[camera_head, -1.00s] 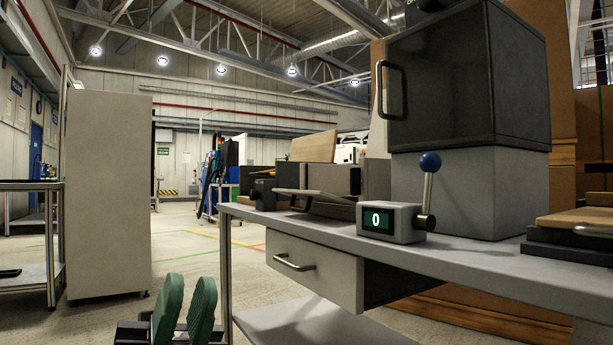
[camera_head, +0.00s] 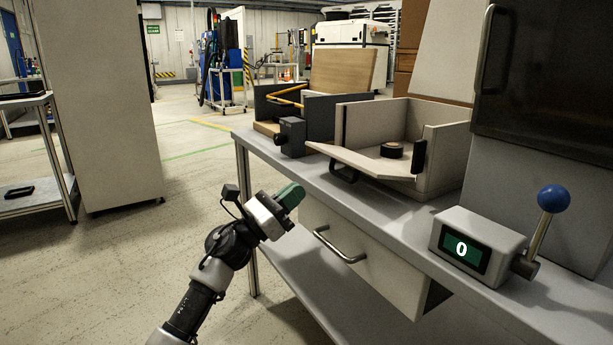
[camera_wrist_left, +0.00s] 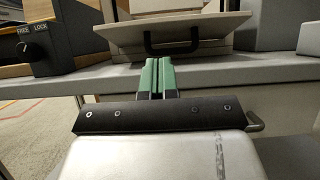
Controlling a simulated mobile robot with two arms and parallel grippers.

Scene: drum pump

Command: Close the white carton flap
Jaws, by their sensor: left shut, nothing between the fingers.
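The white carton (camera_head: 366,119) stands on the grey bench with its flap (camera_head: 365,163) folded down and outward at the front. A black handle (camera_head: 343,173) hangs at the flap's front. Inside lies a round black-and-tan object (camera_head: 391,150). In the left wrist view, the flap (camera_wrist_left: 178,32) and its black handle (camera_wrist_left: 171,47) are straight ahead. My left gripper (camera_head: 292,197) has green fingers, shut and empty, in front of the bench edge and apart from the flap. The closed fingers also show in the left wrist view (camera_wrist_left: 157,70). My right gripper is not in view.
A dark block with a FREE/LOCK knob (camera_wrist_left: 34,45) is left of the carton. A counter box with a blue-knobbed lever (camera_head: 553,198) stands right, near a dark-doored cabinet (camera_head: 535,85). A drawer (camera_head: 365,255) hangs under the bench (camera_head: 410,222).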

